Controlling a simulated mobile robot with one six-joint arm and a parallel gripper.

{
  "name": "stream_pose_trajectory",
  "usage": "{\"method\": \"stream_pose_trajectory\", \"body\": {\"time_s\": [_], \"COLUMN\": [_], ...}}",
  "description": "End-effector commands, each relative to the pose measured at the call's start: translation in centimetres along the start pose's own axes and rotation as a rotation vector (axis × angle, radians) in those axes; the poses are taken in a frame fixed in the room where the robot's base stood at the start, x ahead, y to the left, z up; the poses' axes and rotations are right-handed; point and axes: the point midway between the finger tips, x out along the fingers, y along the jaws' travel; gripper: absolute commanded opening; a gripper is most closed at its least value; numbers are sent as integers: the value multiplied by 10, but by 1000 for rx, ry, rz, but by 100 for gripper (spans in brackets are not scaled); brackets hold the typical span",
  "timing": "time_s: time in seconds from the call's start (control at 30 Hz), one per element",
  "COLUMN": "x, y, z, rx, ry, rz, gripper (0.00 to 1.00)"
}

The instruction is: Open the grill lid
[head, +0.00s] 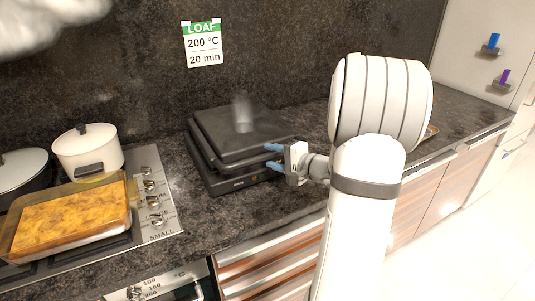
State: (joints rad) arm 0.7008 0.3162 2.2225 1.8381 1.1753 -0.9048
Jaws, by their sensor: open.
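The black grill (205,166) stands on the dark stone counter against the back wall. Its lid (228,131) is down over the base, with dark bands between the layers along the front and left sides. My gripper (270,157) is at the grill's front right edge. Its blue fingertips are apart, one above the other, near the right part of the lid's front. I cannot tell whether they touch the lid or whether a handle lies between them.
A stove at left holds a white pot (88,153), a dark pot (22,172) and a glass dish of orange food (72,216). A green-headed "LOAF" note (203,44) hangs on the wall. Bare counter (225,222) lies in front of the grill.

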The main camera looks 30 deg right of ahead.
Motion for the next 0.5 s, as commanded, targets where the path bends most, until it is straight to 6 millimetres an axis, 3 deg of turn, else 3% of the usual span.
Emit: {"method": "stream_pose_trajectory", "body": {"time_s": [0.2, 0.43, 0.5], "x": [17, 18, 18], "y": [0, 0, 0], "z": [0, 1, 1], "rx": [-1, -1, -1], "ry": [0, -1, -1], "rz": [1, 1, 1], "gripper": [41, 41, 37]}}
